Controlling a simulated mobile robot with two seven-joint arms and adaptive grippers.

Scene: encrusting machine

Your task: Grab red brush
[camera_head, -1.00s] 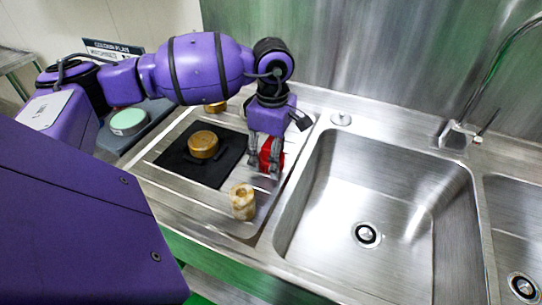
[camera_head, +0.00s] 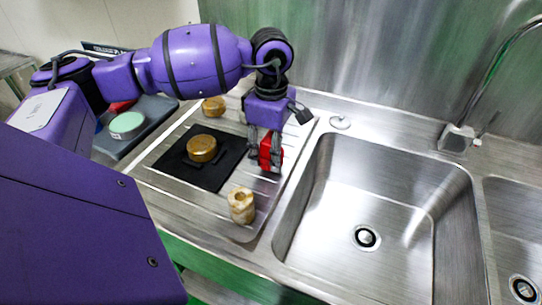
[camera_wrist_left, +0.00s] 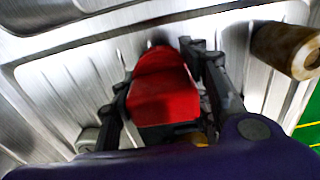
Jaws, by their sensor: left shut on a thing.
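The red brush (camera_head: 266,151) is between the fingers of my left gripper (camera_head: 264,158), over the ribbed draining board left of the sink. In the left wrist view the red brush (camera_wrist_left: 164,88) fills the space between the two dark fingers (camera_wrist_left: 165,100), which press on it from both sides. The left gripper is shut on it. The fingers partly hide the brush. Whether it touches the board is hard to tell. My right gripper is not in view.
A black mat (camera_head: 224,173) with a brass round piece (camera_head: 202,148) lies left of the gripper. A grey tray (camera_head: 158,124) holds a green disc (camera_head: 127,122). The sink basin (camera_head: 365,200) is empty.

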